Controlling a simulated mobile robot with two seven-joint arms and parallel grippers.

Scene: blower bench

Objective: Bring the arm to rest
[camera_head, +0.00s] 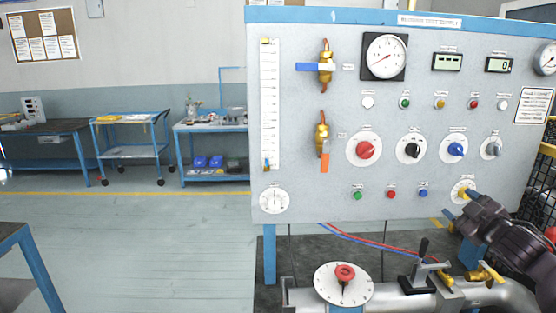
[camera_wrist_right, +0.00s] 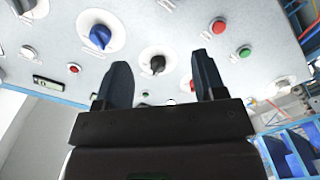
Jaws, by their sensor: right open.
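My right gripper (camera_head: 468,203) is at the lower right of the grey control panel (camera_head: 300,200) in the head view. Its fingertips are close to a round dial with a yellow centre (camera_head: 460,190); I cannot tell whether they touch it. In the right wrist view the gripper (camera_wrist_right: 162,75) has its two dark fingers apart with nothing between them. Behind them are a black knob (camera_wrist_right: 152,64) and a blue knob (camera_wrist_right: 100,36) on the panel. My left gripper is not in view.
Below the panel is a pipe (camera_head: 395,303) with a red-knobbed dial (camera_head: 343,283), a black lever (camera_head: 422,250) and brass valves (camera_head: 484,274). A black mesh fence (camera_head: 538,200) stands at the right.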

